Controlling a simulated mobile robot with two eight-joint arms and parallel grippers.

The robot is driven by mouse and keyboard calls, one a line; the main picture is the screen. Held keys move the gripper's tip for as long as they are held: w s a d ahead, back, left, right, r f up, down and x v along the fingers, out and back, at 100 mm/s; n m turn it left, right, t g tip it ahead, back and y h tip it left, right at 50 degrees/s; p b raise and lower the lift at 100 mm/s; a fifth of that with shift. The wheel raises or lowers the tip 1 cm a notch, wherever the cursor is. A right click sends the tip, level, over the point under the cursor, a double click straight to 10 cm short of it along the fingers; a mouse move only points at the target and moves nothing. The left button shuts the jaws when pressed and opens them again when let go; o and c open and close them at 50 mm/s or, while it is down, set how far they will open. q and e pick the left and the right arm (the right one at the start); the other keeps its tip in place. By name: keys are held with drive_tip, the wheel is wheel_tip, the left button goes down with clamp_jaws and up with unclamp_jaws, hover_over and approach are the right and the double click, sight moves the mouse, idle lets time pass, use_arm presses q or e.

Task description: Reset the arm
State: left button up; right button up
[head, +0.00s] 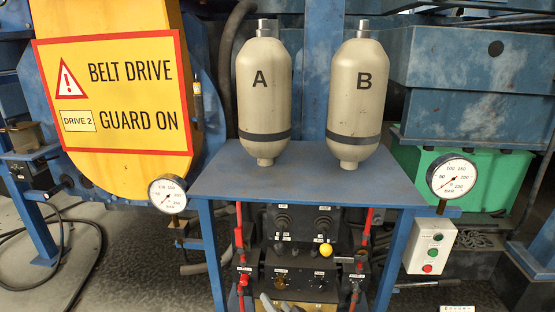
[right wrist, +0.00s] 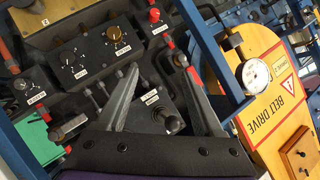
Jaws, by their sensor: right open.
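My right gripper (head: 272,301) shows only partly at the bottom edge of the head view, as grey fingertips low in front of the control panel (head: 292,277). In the right wrist view the right gripper (right wrist: 161,72) has its two grey fingers spread apart with nothing held between them. Behind them is the dark panel with knobs (right wrist: 80,60) and a black joystick (right wrist: 168,119). I cannot tell whether the fingers touch the panel. My left gripper is not in view.
A blue stand (head: 300,187) carries tank A (head: 262,105) and tank B (head: 357,110). Gauges stand at its left (head: 168,194) and right (head: 453,177). Red-handled valves (head: 240,235) flank the panel. A button box (head: 430,245) hangs at the right. A yellow belt guard (head: 112,178) stands left.

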drive_tip(key=s+d+f+n+g+h, duration=0.1)
drive_tip(key=s+d+f+g+h, duration=0.15)
drive_tip(key=s+d, duration=0.55)
drive_tip(key=s+d+f+n+g+h, duration=0.1)
drive_tip(key=s+d+f+g, duration=0.25)
drive_tip(key=s, duration=0.75)
drive_tip(key=s+d+f+n+g+h, duration=0.1)
drive_tip(key=s+d+f+g+h, duration=0.1)
drive_tip(key=s+d, duration=0.6)
use_arm(q)
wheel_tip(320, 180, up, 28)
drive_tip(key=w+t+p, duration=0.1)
drive_tip(key=p, duration=2.3)
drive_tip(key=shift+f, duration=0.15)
use_arm(e)
wheel_tip(320, 180, up, 27)
drive_tip(key=s+a+t, duration=0.1)
drive_tip(key=shift+s+a+r, duration=0.15)
drive_tip(key=shift+s+a, duration=0.05)
drive_tip(key=shift+a, duration=0.15)
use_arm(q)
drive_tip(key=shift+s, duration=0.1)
use_arm(e)
drive_tip(key=shift+s, duration=0.1)
